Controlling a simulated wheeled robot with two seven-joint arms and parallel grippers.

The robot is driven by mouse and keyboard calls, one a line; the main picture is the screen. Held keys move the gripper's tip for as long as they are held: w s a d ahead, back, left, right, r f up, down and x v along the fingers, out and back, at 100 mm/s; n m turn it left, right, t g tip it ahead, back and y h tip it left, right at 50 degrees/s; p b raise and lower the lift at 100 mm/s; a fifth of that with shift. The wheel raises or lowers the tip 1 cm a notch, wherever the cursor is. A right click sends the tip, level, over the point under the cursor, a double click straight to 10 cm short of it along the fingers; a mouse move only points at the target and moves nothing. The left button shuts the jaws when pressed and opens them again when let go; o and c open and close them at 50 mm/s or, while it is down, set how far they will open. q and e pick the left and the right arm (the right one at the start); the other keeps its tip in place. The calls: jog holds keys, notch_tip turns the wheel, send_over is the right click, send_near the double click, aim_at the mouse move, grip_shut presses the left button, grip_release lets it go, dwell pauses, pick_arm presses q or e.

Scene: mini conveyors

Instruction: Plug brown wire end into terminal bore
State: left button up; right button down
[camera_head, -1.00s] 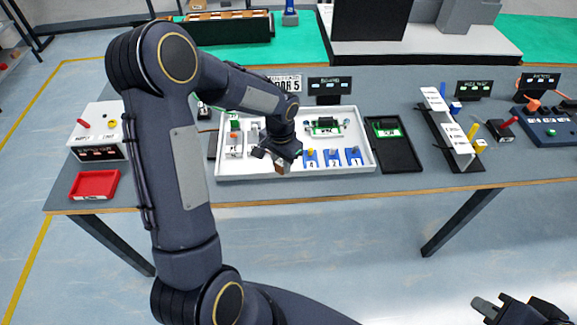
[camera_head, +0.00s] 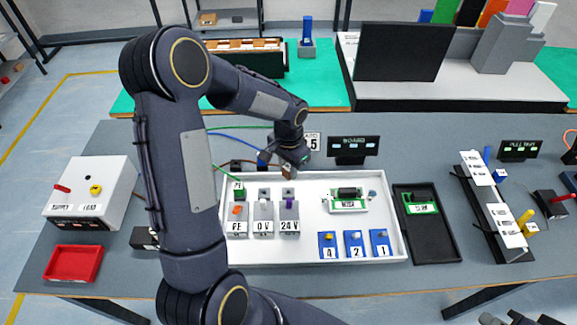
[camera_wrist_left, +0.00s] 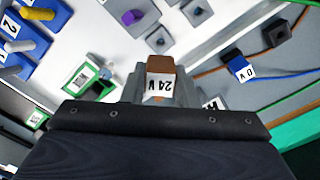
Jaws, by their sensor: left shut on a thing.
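My left gripper (camera_head: 289,172) is shut on the brown wire end (camera_wrist_left: 160,72), a brown block with a white "24 V" label. In the head view it is in front of the white tray's back edge; its height is unclear. Grey terminal blocks labelled PE (camera_head: 237,226), 0 V (camera_head: 263,226) and 24V (camera_head: 289,226) stand in the tray (camera_head: 310,257), with coloured pieces on top. In the left wrist view, a grey block with a dark square opening (camera_wrist_left: 159,40) lies just beyond the wire end, apart from it. My right gripper (camera_head: 520,319) is cut off at the bottom edge.
A blue wire end labelled 0 V (camera_wrist_left: 238,66) lies behind the tray, with green and blue wires nearby. A green circuit board (camera_head: 348,200) and several blue numbered blocks (camera_head: 354,245) are in the tray. A black tray (camera_head: 427,240) stands to its right.

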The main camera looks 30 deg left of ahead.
aim_at(289, 179)
pick_arm(q)
jog(key=shift+w+a, duration=0.1)
jog(key=shift+w, duration=0.05)
jog(key=shift+s+r, duration=0.1)
jog(key=shift+s, duration=0.1)
jog(key=shift+w, duration=0.1)
jog(key=shift+f+b, duration=2.6)
jog(key=shift+f, duration=0.4)
jog(key=shift+f+b, duration=0.6)
jog(key=shift+b, duration=0.2)
